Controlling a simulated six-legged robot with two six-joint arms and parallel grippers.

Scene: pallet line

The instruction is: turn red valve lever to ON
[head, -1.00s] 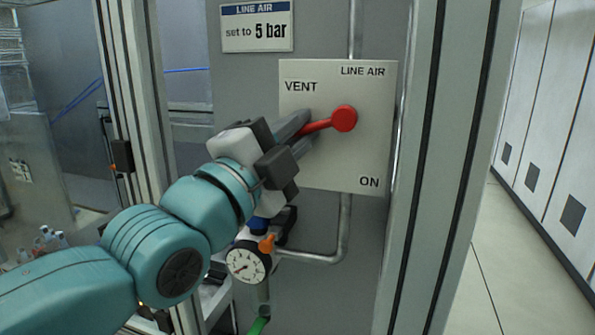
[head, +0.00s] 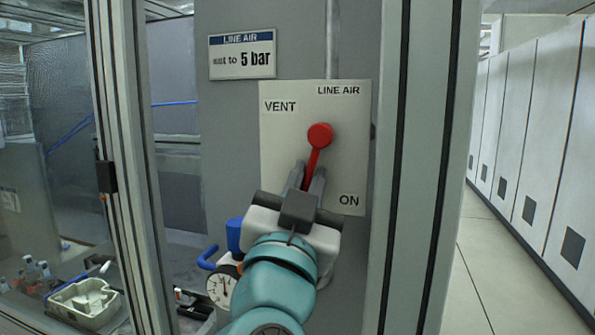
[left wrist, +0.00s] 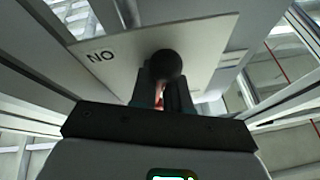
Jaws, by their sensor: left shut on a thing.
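The red valve lever (head: 313,158) sits on a pale plate (head: 345,110) marked LINE AIR, with VENT at upper left and ON at lower right. The lever points down and slightly left from its round hub, beside the ON label. My left gripper (head: 310,180) is shut on the lever's lower part, its fingers on either side. In the left wrist view the lever (left wrist: 159,93) shows between the fingers (left wrist: 160,98), with its dark round end in front of the plate. The lever's lower end is hidden in the head view. My right gripper is not in view.
A pressure gauge (head: 222,286) and a blue fitting (head: 234,235) are close to the left of my arm. A frame post (head: 418,170) stands right of the plate. A tray (head: 85,303) lies at lower left. Open floor is at right.

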